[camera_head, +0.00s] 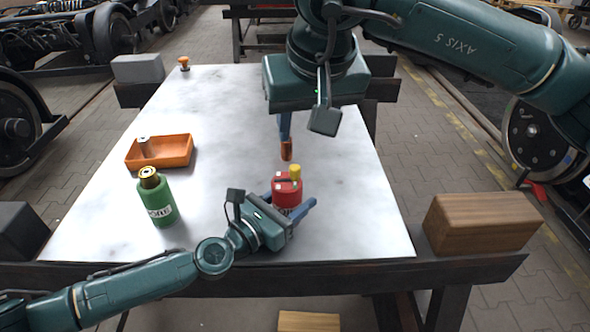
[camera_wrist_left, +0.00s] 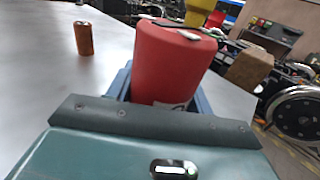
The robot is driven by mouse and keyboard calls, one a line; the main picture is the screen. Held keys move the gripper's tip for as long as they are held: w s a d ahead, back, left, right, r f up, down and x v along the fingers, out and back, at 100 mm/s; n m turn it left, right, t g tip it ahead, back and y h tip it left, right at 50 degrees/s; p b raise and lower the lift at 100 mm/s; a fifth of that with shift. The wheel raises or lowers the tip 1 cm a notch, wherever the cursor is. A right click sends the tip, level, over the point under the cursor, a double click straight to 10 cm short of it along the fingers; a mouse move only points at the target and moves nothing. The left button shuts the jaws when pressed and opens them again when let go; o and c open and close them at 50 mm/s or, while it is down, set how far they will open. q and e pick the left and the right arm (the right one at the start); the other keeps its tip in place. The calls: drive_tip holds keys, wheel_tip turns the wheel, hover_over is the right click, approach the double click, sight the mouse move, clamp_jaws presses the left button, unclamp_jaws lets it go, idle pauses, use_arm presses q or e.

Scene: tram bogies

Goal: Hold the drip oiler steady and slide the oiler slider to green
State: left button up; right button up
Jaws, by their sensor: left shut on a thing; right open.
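In the left wrist view the red oiler (camera_wrist_left: 172,65) sits between the blue fingers. Its top carries a dark strip and small pale pieces (camera_wrist_left: 188,35); which one is the slider is unclear. I cannot make out a green mark. My right gripper (camera_head: 285,128) is open above and behind the oiler, apart from it, its fingers seen nearly edge-on.
A copper-brown cylinder (camera_head: 287,150) stands on the table behind the oiler, below my right gripper. A green bottle (camera_head: 158,202) and an orange tray (camera_head: 178,152) with a small cylinder are at left. A wooden block (camera_head: 483,222) is at right. The table's far middle is clear.

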use_arm(q)
drive_tip(key=o, duration=1.1)
drive_tip(key=v, duration=1.2)
